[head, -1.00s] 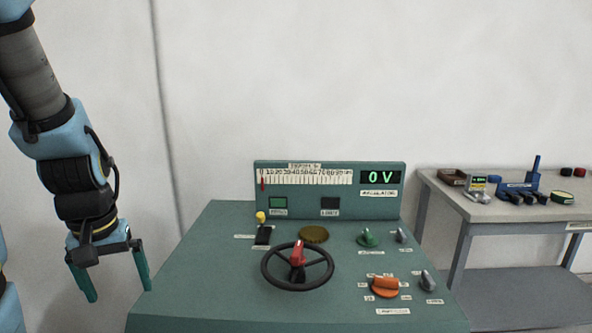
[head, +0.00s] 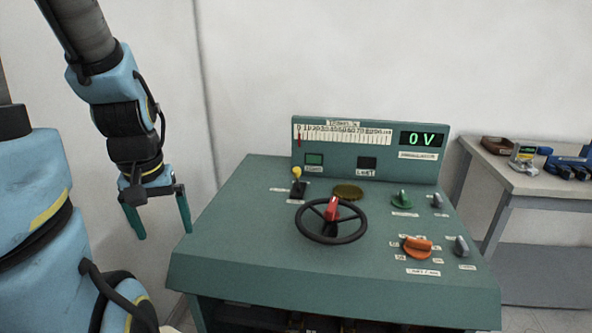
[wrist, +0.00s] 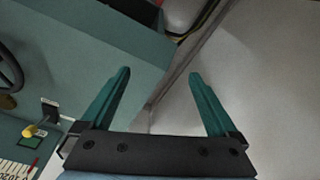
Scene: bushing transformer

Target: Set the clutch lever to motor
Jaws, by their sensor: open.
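The clutch lever (head: 297,179) is a short lever with a yellow knob in a black slot, on the left of the green console top (head: 235,215). It also shows in the wrist view, its yellow knob (wrist: 29,131) at the lower left. Small labels lie beside the lever, too small to read. My gripper (head: 158,222) hangs to the left of the console, fingers pointing down, open and empty. In the wrist view my open gripper (wrist: 158,75) has its two green fingers apart with nothing between them, beyond the console edge.
A black handwheel (head: 330,238) with a red handle stands right of the lever. A green knob (head: 402,199), an orange knob (head: 416,244) and grey knobs (head: 460,246) sit further right. The display (head: 421,139) reads 0 V. A grey table (head: 528,183) with tools stands at the right.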

